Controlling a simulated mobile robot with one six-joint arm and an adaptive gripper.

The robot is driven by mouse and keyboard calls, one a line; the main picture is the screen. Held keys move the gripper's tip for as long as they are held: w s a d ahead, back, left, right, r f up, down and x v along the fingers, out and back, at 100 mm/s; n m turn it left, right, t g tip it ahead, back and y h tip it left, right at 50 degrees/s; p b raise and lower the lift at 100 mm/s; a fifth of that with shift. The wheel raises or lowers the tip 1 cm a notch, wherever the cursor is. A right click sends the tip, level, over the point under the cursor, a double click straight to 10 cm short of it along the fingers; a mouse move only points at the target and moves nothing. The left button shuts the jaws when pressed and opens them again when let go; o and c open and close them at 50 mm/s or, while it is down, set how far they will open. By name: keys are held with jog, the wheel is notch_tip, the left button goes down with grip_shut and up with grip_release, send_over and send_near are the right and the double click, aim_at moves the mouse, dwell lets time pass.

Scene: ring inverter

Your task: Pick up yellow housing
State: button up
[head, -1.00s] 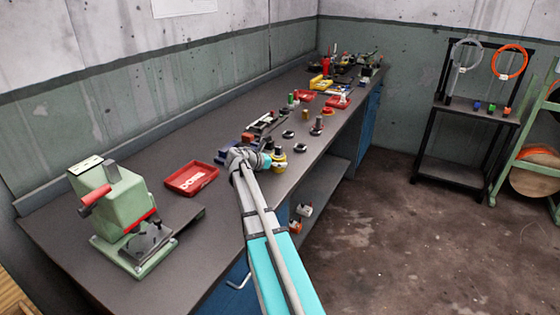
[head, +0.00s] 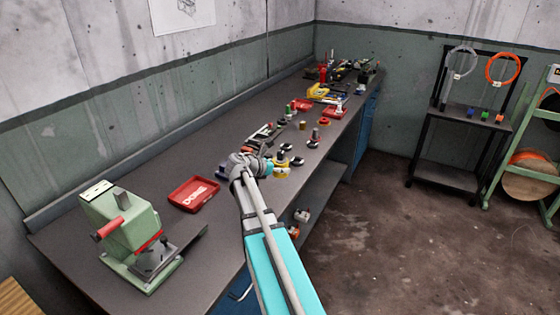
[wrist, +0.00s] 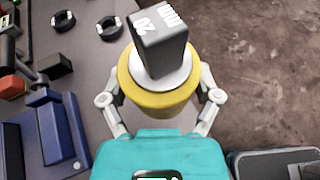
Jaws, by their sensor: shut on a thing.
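The yellow housing (wrist: 160,100) is a round yellow body with a white ring and a black block on top, marked with white characters. In the wrist view it sits between the two fingers of my gripper (wrist: 160,112), which is shut on it. In the head view the yellow housing (head: 281,172) shows at the end of my arm, just right of my gripper (head: 265,165), near the bench's front edge. The fingertips are mostly hidden by the housing. I cannot tell whether its underside touches the bench.
On the bench (head: 160,180) stand a green press (head: 125,235) and a red "DONE" tray (head: 195,194). Several small parts lie farther along. Right of the bench edge is open floor.

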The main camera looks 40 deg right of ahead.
jog(key=s+a+r+p, duration=0.2)
jog(key=s+a+r, duration=0.1)
jog(key=s, duration=0.4)
jog(key=shift+r+p, duration=0.25)
jog(key=shift+p, duration=0.15)
jog(key=shift+s, duration=0.1)
